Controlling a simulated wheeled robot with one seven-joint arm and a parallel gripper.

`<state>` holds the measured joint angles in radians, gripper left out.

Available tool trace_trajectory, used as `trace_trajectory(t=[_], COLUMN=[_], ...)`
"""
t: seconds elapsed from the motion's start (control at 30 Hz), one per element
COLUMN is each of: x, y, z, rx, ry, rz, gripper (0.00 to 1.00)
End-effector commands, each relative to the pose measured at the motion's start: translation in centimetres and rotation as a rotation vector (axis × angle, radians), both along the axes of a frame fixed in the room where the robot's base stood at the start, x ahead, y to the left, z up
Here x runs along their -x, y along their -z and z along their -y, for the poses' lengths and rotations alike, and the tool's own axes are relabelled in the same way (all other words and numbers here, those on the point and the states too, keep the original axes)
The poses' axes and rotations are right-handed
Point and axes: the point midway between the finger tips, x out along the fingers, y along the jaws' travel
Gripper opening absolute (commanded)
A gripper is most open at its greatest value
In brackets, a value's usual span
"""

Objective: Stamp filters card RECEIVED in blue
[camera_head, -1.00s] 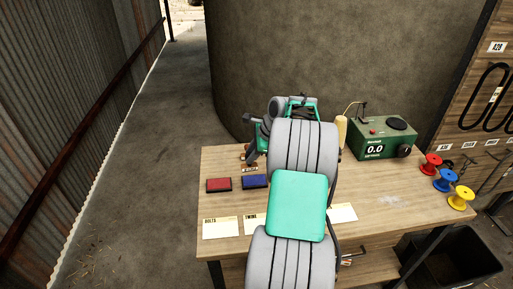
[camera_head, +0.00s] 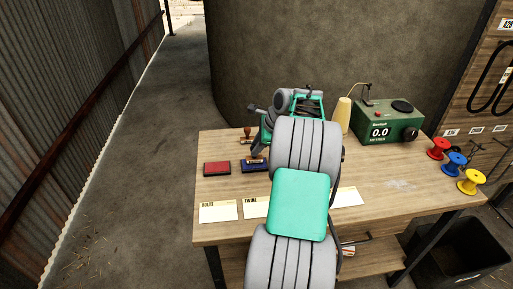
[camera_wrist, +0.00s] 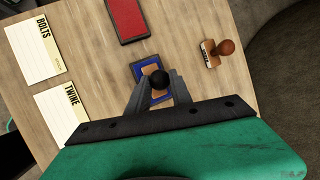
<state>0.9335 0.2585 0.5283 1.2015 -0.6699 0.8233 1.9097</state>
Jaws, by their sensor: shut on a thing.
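My gripper (camera_wrist: 158,92) is shut on a stamp with a black knob (camera_wrist: 160,79) and a wooden block. The held stamp (camera_head: 257,156) is over the blue ink pad (camera_head: 249,166), overlapping it in both views; whether it touches the pad I cannot tell. The blue pad's rim also shows in the wrist view (camera_wrist: 137,68). A card (camera_head: 348,197) right of my arm is partly hidden and its label is not visible. The BOLTS card (camera_head: 218,212) and TWINE card (camera_head: 255,208) lie at the front left. No card in view reads as filters.
A red ink pad (camera_head: 217,169) lies left of the blue one. A second stamp with a brown handle (camera_wrist: 226,47) stands behind the pads. A green meter box (camera_head: 388,122), a pale cone (camera_head: 343,115) and red, blue and yellow spools (camera_head: 456,163) are at the right.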

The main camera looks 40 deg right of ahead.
Motion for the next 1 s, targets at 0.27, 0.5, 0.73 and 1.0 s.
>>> trace_trajectory(t=[0.27, 0.5, 0.73, 1.0], x=[-0.01, -0.02, -0.02, -0.03], y=[-0.14, -0.12, 0.08, 0.41], z=[0.00, -0.01, -0.02, -0.03], rx=[0.000, 0.000, 0.000, 0.000], ry=[0.000, -0.001, -0.001, -0.001], rz=[0.000, 0.000, 0.001, 0.001], gripper=[0.00, 0.00, 0.00, 0.00])
